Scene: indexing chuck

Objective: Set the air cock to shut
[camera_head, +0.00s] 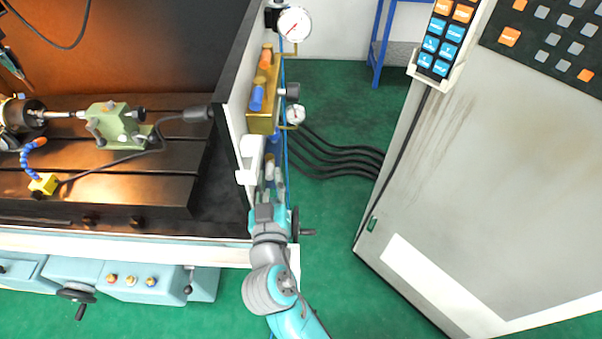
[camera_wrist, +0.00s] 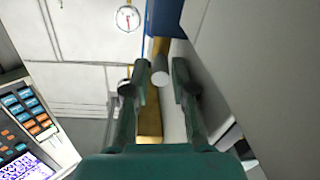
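A brass valve block (camera_head: 262,121) is mounted on the side of the machine's end wall, with an orange handle (camera_head: 266,57) and a blue handle (camera_head: 257,95) on it. I cannot tell for sure which part is the air cock or how it is set. My gripper (camera_head: 274,178) is below the block, beside a white fitting. In the wrist view my gripper (camera_wrist: 154,78) is open, its two dark green fingers apart. A brass stub with a pale round end (camera_wrist: 160,76) shows between the fingers; I cannot tell whether they touch it. A blue part (camera_wrist: 165,18) shows beyond it.
A pressure gauge (camera_head: 294,24) stands above the block and a smaller gauge (camera_head: 296,114) beside it. Black hoses (camera_head: 340,160) run right across the green floor. A large grey cabinet (camera_head: 480,190) with a button panel (camera_head: 445,38) stands right. The machine's end wall (camera_head: 236,95) is close left.

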